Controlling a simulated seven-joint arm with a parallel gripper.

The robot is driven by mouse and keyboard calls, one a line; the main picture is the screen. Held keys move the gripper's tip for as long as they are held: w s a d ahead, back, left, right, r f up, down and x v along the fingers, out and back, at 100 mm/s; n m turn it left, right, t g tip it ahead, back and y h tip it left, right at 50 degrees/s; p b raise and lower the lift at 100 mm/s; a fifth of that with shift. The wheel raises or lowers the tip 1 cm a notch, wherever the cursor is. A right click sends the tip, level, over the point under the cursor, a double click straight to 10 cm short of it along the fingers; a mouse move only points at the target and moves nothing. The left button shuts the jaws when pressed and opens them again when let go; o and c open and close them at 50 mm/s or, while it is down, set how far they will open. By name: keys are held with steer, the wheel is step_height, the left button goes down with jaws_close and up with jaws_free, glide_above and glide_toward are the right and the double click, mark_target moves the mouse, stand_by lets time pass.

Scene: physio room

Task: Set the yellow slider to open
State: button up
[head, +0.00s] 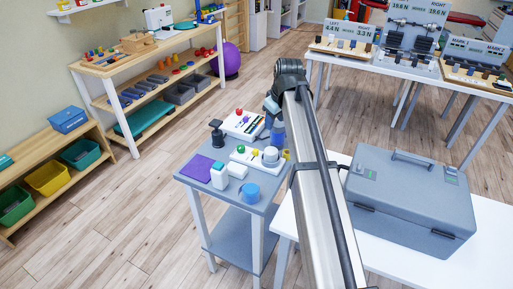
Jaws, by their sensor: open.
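My arm reaches away from me over a small grey table (245,214). My gripper (272,108) is at its far end, partly hidden by the arm, above the back right of this table; its fingertips are hard to make out. A white board (238,158) on the table carries a green ball, a yellow ball and a grey cylinder. A small yellow part (286,154) shows at its right end, beside the arm. I cannot tell which yellow part is the slider, or its setting. A second white panel (232,124) with red and blue parts lies behind.
A purple mat (197,168), a white bottle (219,176), a blue mug (250,193) and a black stand (216,134) share the small table. A large grey case (410,201) sits on the white table (487,247) at right. Shelves stand at left.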

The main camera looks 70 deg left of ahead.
mark_target(255, 150)
steer(key=s+a+f+n+g, duration=0.1)
steer(key=f, duration=0.3)
steer(key=s+a+f+n+g, duration=0.1)
steer(key=s+f, duration=0.1)
steer(key=f, duration=0.2)
steer(key=s+a+f+n+g, duration=0.1)
steer(key=s+f+n, duration=0.1)
steer(key=f, duration=0.3)
steer(key=shift+s+f+h, duration=0.1)
steer(key=shift+s+h, duration=0.15)
steer(key=shift+h, duration=0.15)
jaws_close()
stand_by(0.4)
